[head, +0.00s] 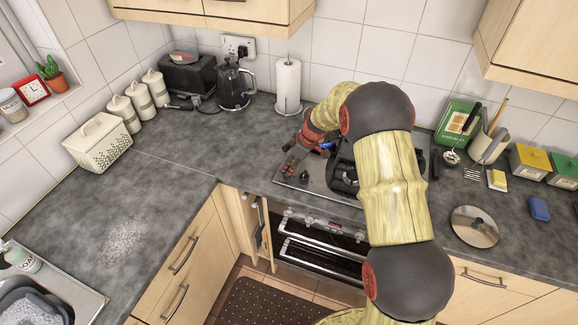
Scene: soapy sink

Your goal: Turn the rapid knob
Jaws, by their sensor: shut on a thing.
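The gas hob (325,187) is a steel plate with black pan supports, set in the worktop in the middle of the head view. My gripper (290,168) reaches down at the hob's left edge. Its fingers are shut on a small knob there, which they mostly hide. A dark knob (304,177) shows just right of the fingers. The knob labels are too small to read, so I cannot tell by marking which one is the rapid knob. My arm covers much of the hob's right part.
A paper towel roll (288,84) stands behind my gripper, with a kettle (234,86) to its left. A pan lid (474,228) lies right of the hob. The oven (318,247) is below. The worktop on the left (175,175) is clear.

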